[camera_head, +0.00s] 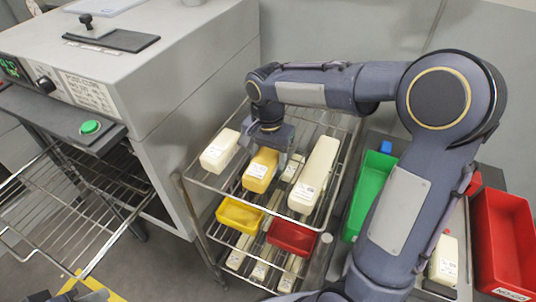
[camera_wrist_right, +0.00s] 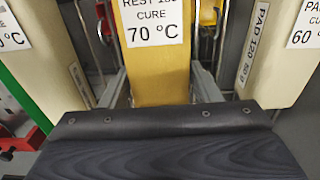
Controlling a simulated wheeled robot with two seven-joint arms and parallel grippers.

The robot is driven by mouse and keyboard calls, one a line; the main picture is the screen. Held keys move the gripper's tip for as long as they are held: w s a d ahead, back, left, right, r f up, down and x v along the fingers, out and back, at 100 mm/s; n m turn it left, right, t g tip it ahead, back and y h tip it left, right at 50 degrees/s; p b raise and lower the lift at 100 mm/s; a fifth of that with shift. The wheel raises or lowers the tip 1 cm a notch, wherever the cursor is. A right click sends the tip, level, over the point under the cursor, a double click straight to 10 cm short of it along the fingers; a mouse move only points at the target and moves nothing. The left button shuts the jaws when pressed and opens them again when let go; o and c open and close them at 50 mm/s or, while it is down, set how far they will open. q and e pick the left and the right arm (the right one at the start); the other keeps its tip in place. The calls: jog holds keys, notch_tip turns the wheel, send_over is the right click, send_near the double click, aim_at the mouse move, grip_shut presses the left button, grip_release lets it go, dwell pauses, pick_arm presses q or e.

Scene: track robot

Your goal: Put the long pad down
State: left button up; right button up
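A long cream pad (camera_head: 315,175) lies on the upper wire shelf of the rack. My right gripper (camera_head: 268,140) is left of it, over a yellow block (camera_head: 260,172) on that level. In the right wrist view its fingers (camera_wrist_right: 160,88) flank the yellow block (camera_wrist_right: 158,75), labelled REST and 70 °C. The block hides the fingertips, so I cannot tell whether they press on it. A shorter cream block (camera_head: 219,151) lies at the left of the shelf. In the wrist view cream blocks stand on both sides. My left gripper is not clearly visible.
Below, the rack (camera_head: 180,205) holds a yellow bin (camera_head: 240,215), a red bin (camera_head: 291,237) and several cream blocks. A grey oven-like machine (camera_head: 190,75) stands at left, with a wire shelf (camera_head: 75,205) before it. Green (camera_head: 370,190) and red (camera_head: 505,240) bins are at right.

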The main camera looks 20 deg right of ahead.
aim_at(268, 152)
jog(key=shift+o, duration=1.3)
notch_tip(268, 152, up, 12)
jog(key=shift+r, duration=0.2)
